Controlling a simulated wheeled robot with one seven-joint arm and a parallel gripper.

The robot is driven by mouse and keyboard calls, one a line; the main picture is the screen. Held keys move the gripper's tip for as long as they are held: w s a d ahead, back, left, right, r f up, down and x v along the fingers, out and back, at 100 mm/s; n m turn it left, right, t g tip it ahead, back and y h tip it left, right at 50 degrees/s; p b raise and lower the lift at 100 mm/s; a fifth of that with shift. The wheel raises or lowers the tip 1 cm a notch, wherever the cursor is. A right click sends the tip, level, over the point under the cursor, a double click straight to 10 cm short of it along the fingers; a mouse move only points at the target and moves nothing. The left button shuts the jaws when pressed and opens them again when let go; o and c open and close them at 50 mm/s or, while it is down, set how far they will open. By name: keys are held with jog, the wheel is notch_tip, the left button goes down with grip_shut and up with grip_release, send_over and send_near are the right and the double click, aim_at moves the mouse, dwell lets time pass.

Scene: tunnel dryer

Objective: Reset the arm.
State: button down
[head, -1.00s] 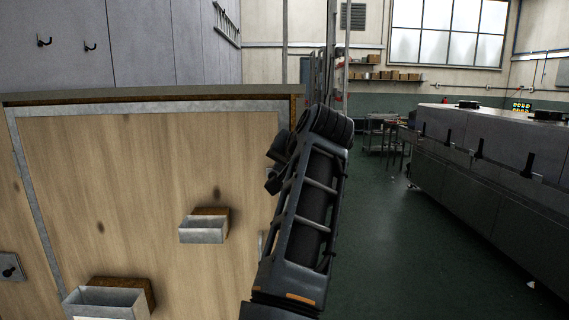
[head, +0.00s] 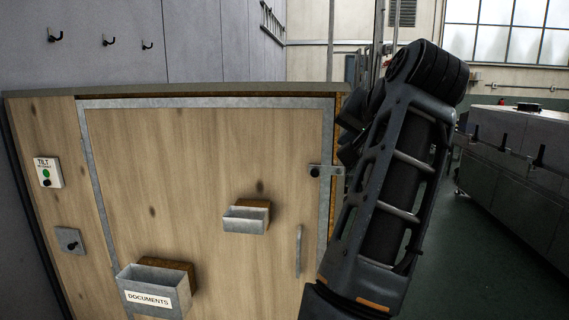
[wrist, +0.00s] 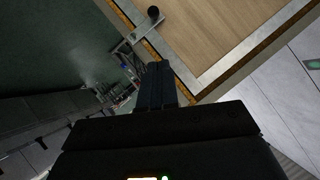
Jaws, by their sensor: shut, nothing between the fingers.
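My arm rises on the right of the centre in the head view, bent at a thick ribbed joint at the top. I cannot make out the fingertips there. In the wrist view my gripper (wrist: 157,72) shows as two dark fingers lying together, shut with nothing between them. Past the fingertips are the edge of a wooden panel and a metal latch with a dark round knob. I cannot tell the gap between the fingers and the panel.
A wooden cabinet front (head: 170,190) fills the left and middle. It carries a DOCUMENTS box (head: 150,295), a smaller metal tray (head: 245,222), a TILT button plate (head: 47,172) and a latch (head: 326,171). A long grey machine (head: 520,175) stands right, beyond open green floor (head: 478,260).

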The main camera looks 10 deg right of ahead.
jog(key=s+d+f+n+t+h, duration=0.1)
jog(key=s+d+f, duration=0.2)
jog(key=f, duration=0.4)
jog(key=s+d+f+n+h, duration=0.2)
jog(key=s+f, duration=0.1)
jog(key=f, duration=0.4)
jog(key=s+d+f+n+t+h, duration=0.1)
jog(key=s+d+f, duration=0.25)
jog(key=f, duration=0.35)
jog(key=s+f+n, duration=0.2)
jog(key=s+f, duration=0.5)
jog(key=s, duration=0.2)
jog(key=s+a+f+n+y, duration=0.1)
jog(key=s+a+f+y, duration=0.15)
jog(key=s, duration=0.65)
jog(key=s+a+f+n+y, duration=0.1)
jog(key=s+f, duration=0.2)
jog(key=s, duration=0.6)
jog(key=s+a+r, duration=0.2)
jog(key=s, duration=0.6)
jog(key=s+a+r+m, duration=0.1)
jog(key=s+a+r, duration=0.1)
jog(key=s, duration=0.6)
jog(key=shift+s+a+t, duration=0.3)
jog(key=shift+s+a, duration=0.05)
jog(key=shift+a, duration=0.1)
jog(key=shift+a, duration=0.1)
